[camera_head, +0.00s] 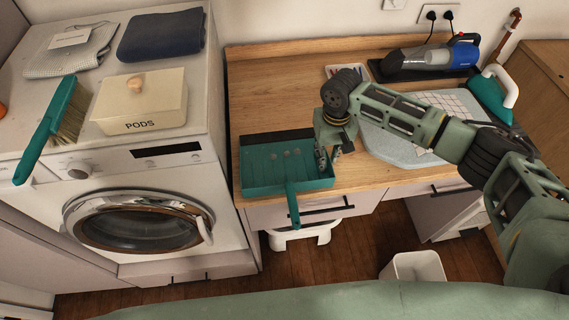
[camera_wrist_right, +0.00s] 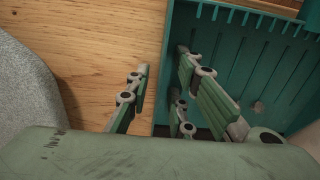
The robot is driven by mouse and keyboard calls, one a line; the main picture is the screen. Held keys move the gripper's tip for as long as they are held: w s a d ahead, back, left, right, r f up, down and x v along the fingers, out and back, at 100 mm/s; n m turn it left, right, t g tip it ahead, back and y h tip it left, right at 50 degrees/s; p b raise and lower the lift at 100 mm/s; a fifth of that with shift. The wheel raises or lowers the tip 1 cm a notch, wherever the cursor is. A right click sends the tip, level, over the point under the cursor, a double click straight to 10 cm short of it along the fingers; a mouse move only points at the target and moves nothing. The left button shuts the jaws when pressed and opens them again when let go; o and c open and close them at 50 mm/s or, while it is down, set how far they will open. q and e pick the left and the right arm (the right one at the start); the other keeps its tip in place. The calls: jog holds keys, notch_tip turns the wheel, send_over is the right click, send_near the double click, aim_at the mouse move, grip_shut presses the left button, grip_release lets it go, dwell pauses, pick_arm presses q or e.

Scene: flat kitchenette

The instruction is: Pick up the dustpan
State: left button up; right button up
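The teal dustpan (camera_head: 262,178) lies on the wooden counter, its handle (camera_head: 293,205) jutting out over the front edge. My right gripper (camera_head: 329,157) points down at the dustpan's right side. In the right wrist view, the dustpan (camera_wrist_right: 265,62) fills the upper right. My right gripper (camera_wrist_right: 164,78) is open there, with one finger over the wood outside the side wall and the other over the pan's inside. The wall runs between the fingers. I cannot tell whether either finger touches it. My left gripper is not in view.
A teal brush (camera_head: 62,125) and a PODS box (camera_head: 140,103) sit on the washing machine at left. A grey ironing pad (camera_head: 400,150) lies right of the dustpan, with a teal iron (camera_head: 490,97) and a handheld vacuum (camera_head: 430,57) behind. A white stool (camera_head: 303,235) stands below.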

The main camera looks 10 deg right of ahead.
jog(key=shift+w, duration=0.1)
grip_shut()
jog(key=shift+r, duration=0.15)
